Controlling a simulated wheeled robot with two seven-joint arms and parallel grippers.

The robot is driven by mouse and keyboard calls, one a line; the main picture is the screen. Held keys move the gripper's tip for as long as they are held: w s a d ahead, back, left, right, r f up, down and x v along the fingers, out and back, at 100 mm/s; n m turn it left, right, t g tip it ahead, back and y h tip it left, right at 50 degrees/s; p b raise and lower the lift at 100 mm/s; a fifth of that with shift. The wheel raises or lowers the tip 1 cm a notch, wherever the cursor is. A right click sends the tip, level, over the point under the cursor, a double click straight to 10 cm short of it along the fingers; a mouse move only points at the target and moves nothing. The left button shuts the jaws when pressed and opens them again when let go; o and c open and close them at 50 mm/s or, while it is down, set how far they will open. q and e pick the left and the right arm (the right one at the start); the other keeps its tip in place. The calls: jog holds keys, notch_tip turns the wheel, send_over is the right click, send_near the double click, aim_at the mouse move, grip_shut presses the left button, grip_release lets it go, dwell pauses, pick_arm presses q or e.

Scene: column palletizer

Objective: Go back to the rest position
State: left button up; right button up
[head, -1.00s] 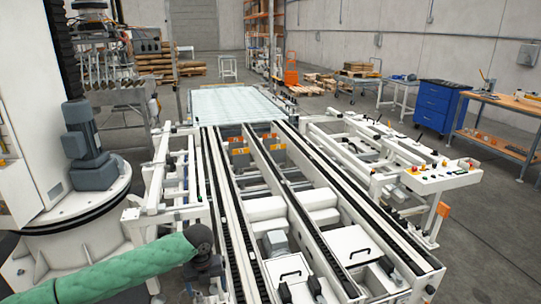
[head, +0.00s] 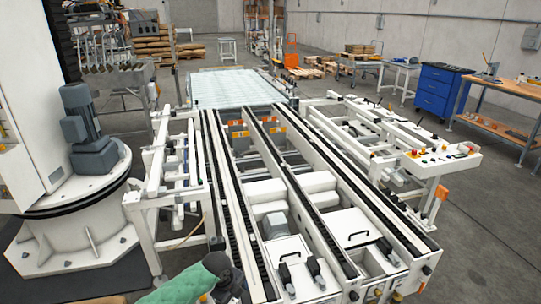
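My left arm, in a green sleeve with a dark joint, shows at the bottom of the head view, left of centre. Its gripper is outside the picture. My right arm and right gripper do not show. The palletizer's conveyor (head: 317,207) runs away from me through the middle, with white rails and black chains. A pale, flat pallet-sized surface (head: 236,88) lies at its far end. No load shows on the near rails.
The white palletizer column (head: 75,205) with a grey motor (head: 88,130) stands at left. A control panel (head: 440,158) with buttons is at right. A blue drawer cabinet (head: 440,90) and a wooden-topped workbench (head: 500,95) stand beyond it. Open floor lies at right.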

pick_arm(q)
jog(key=s+f+n+t, duration=0.1)
jog(key=s+f+n, duration=0.6)
jog(key=f, duration=0.3)
jog(key=s+f+n, duration=0.6)
jog(key=s+f, duration=0.1)
jog(key=f, duration=0.3)
jog(key=s+a+f+n, duration=0.2)
jog(key=s+f+n, duration=0.1)
jog(key=s, duration=0.4)
jog(key=s+a+f+n+y, duration=0.1)
jog(key=s+a+f+n, duration=0.1)
jog(key=s+f, duration=0.4)
jog(key=s+a+f+n+g, duration=0.1)
jog(key=s+f+n, duration=0.3)
jog(key=s, duration=0.6)
jog(key=shift+a+f+n, duration=0.3)
jog(key=shift+a+n, duration=0.1)
jog(key=shift+a, duration=0.25)
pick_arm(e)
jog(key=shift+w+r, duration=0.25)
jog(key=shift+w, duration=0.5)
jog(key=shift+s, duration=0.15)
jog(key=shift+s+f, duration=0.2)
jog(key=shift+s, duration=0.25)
pick_arm(q)
jog(key=shift+y, duration=0.3)
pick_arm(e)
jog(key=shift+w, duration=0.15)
